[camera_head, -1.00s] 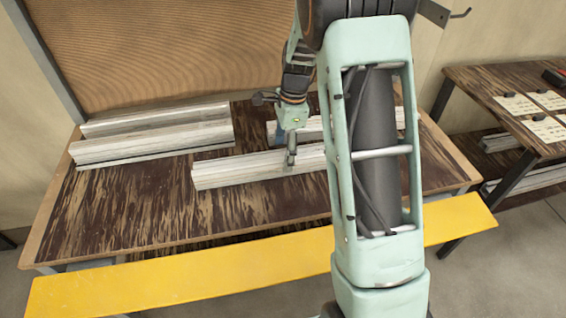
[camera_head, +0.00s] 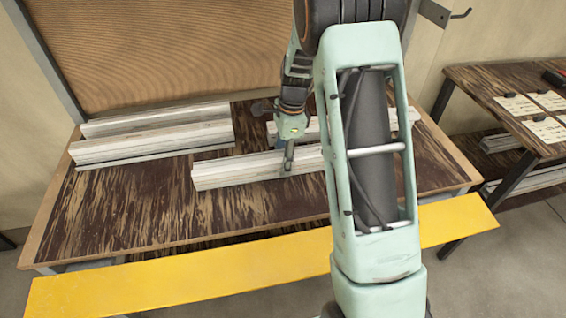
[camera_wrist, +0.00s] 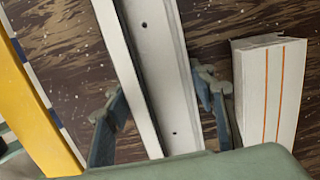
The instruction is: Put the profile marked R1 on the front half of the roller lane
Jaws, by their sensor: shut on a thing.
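A long pale profile (camera_head: 235,170) lies on the dark wood bench top, its right part hidden behind my arm. My gripper (camera_head: 288,160) is down at this profile and shut on it. In the wrist view, the fingers of my gripper (camera_wrist: 160,118) stand on either side of a white channel-shaped profile (camera_wrist: 148,60) with small dark holes. No R1 mark is legible on any profile. I cannot make out a roller lane in either view.
Another profile (camera_head: 263,130) lies behind, partly hidden by my arm. A block with orange stripes (camera_wrist: 270,90) is close beside the right finger. Two more pale profiles (camera_head: 155,117) (camera_head: 150,143) lie at the back left. A yellow strip (camera_head: 190,272) runs along the front. The bench's front left is clear.

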